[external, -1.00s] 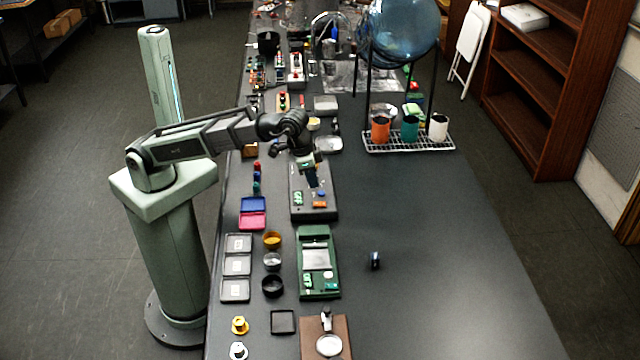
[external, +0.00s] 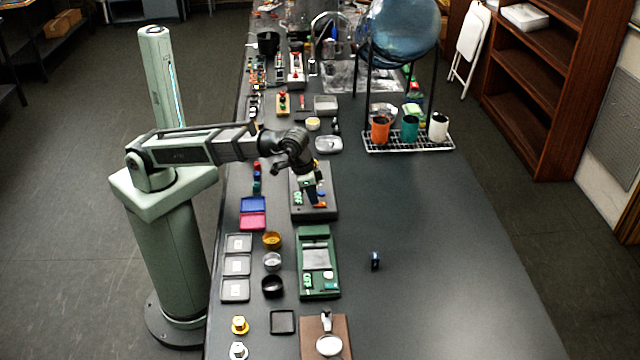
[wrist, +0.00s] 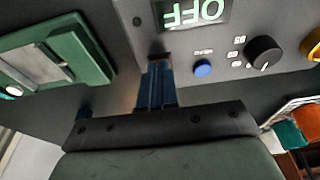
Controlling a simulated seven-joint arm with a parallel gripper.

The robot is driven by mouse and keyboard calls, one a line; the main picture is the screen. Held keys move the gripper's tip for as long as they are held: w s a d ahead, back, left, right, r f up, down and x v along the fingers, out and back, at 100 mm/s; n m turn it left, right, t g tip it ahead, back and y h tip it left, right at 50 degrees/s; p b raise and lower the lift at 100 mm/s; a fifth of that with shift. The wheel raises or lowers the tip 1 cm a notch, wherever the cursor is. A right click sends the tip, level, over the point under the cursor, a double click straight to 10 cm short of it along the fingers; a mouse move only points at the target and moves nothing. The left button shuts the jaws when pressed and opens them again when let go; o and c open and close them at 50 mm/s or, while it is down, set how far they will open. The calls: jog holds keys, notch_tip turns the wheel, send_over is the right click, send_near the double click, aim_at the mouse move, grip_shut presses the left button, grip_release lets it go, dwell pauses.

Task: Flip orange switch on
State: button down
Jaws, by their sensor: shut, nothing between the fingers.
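The dark grey panel unit (external: 331,213) lies on the bench under my gripper (external: 316,198). The orange switch (external: 321,206) shows only as a small orange patch by my fingertips in the external view. In the wrist view my closed fingers (wrist: 158,66) point down at the panel, and a small brownish patch at their tips may be the switch, mostly hidden. I cannot tell whether the fingers touch it. A lit green display (wrist: 192,11) reads OFF, upside down. A blue button (wrist: 203,68) and a black knob (wrist: 263,52) are right of the fingers.
A green device (external: 318,282) lies nearer the camera on the bench. A wire rack (external: 408,146) with orange, teal and white cups stands farther back. The bench right of the panel unit is mostly clear, apart from a small dark object (external: 376,261).

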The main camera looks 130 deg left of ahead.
jog(key=shift+s+d+f, duration=0.15)
jog(key=shift+s+f, duration=0.1)
jog(key=shift+f, duration=0.15)
jog(key=shift+w+r, duration=0.15)
jog(key=shift+w, duration=0.05)
jog(key=shift+w+a, duration=0.1)
jog(key=shift+a, duration=0.1)
jog(key=shift+w+a+r, duration=0.35)
jog(key=shift+w, duration=0.05)
jog(key=shift+r, duration=0.1)
jog(key=shift+r, duration=0.25)
jog(key=s+d+v, duration=0.1)
jog(key=v, duration=1.2)
jog(key=shift+s+d+f, duration=0.2)
jog(key=shift+s, duration=0.05)
